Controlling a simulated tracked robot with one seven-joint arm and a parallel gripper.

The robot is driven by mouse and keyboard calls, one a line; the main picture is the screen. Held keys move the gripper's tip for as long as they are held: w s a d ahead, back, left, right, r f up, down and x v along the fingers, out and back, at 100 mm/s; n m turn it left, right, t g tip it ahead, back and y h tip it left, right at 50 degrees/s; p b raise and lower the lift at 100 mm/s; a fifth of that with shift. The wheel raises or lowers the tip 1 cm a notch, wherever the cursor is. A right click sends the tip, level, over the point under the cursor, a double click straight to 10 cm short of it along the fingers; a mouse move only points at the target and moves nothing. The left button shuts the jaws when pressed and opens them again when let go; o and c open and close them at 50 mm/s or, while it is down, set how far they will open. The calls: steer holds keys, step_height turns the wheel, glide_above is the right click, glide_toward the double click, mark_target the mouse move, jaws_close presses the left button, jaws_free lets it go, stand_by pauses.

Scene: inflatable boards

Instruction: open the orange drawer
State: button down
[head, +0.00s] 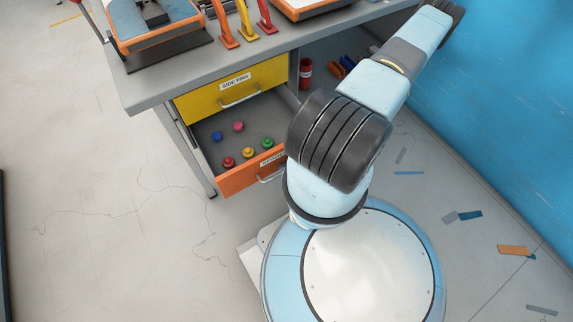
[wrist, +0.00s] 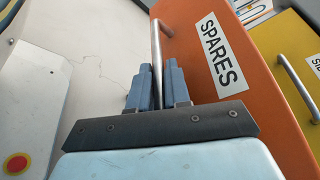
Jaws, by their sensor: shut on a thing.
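The orange drawer (head: 236,180) stands pulled out from the bench, with its grey inside showing. Its front, labelled SPARES, fills much of the wrist view (wrist: 180,20). Its metal bar handle (wrist: 157,42) runs down between the two blue fingers of my gripper (wrist: 158,85), which is shut on it. In the head view the handle (head: 268,179) shows only in part, and my arm hides the gripper and the drawer's right end.
Several coloured knobs (head: 248,152) lie in the drawer. A shut yellow drawer (head: 232,90) labelled SIDE PINS sits above it. A blue wall (head: 500,90) stands at the right. Scraps, including an orange piece (head: 513,250), lie on the floor. The left floor is clear.

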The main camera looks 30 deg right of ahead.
steer(key=shift+d+f, duration=0.15)
steer(key=c, duration=1.4)
jaws_free()
steer(key=shift+c, duration=0.2)
steer(key=v, duration=1.3)
steer(key=shift+d+r, duration=0.2)
steer(key=shift+d, duration=0.05)
steer(key=shift+s, duration=0.1)
